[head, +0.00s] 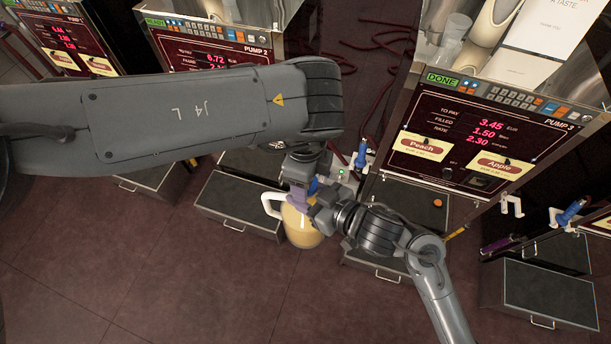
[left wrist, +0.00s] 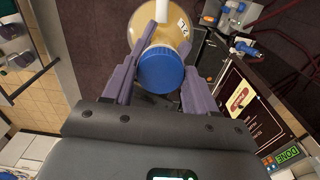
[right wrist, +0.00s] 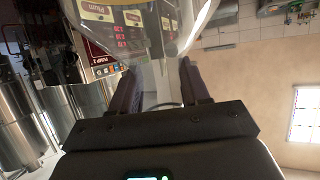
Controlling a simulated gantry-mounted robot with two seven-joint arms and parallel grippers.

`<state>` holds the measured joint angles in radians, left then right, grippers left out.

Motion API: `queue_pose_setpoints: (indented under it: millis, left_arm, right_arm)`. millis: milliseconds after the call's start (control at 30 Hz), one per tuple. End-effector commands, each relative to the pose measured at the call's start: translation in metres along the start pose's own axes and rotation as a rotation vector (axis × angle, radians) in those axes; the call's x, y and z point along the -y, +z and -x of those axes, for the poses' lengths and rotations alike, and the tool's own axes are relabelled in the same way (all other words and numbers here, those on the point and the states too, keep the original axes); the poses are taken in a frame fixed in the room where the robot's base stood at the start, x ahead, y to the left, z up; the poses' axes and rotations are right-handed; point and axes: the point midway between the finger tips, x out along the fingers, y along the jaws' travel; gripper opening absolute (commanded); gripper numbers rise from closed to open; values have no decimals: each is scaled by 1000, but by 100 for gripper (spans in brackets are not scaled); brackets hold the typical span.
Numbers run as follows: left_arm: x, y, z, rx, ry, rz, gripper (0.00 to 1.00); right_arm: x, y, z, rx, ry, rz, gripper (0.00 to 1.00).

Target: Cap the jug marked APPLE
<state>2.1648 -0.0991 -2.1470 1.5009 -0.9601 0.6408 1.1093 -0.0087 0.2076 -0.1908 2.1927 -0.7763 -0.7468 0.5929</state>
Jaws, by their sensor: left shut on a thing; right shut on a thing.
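The jug (head: 302,232), with a white handle (head: 270,204) and pale amber contents, is in the middle of the head view. It also shows in the left wrist view (left wrist: 176,22), where its label is only partly visible and I cannot read a name. A blue cap (left wrist: 162,70) lies over the jug's mouth; I cannot tell whether it is seated. My left gripper (head: 299,197) is shut on the cap from above, with purple fingers either side. My right gripper (head: 318,212) is shut on the jug, whose clear wall (right wrist: 160,30) fills the space between its fingers.
Pump 3 (head: 475,135) at the right reads DONE, with Peach and Apple labels. Pump 2 (head: 205,50) stands behind my left arm. Dark steps with handles (head: 240,205) stand below the pumps. An orange cap (head: 438,203) lies on one. Open floor (head: 130,270) is in front.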

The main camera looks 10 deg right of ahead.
Motion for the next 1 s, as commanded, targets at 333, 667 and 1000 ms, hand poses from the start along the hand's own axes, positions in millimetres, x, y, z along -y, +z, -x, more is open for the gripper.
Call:
queue_pose_setpoints:
  millis: [333, 667, 1000]
  left_arm:
    - [-1, 0, 0, -1, 2, -551, 20]
    - [-1, 0, 0, -1, 2, -834, 20]
    - [-1, 0, 0, -1, 3, -832, 75]
  right_arm:
    - [-1, -5, 1, -11, 3, 0, 0]
    - [-1, -5, 1, -10, 3, 0, 0]
    - [-1, -5, 1, -10, 4, 0, 0]
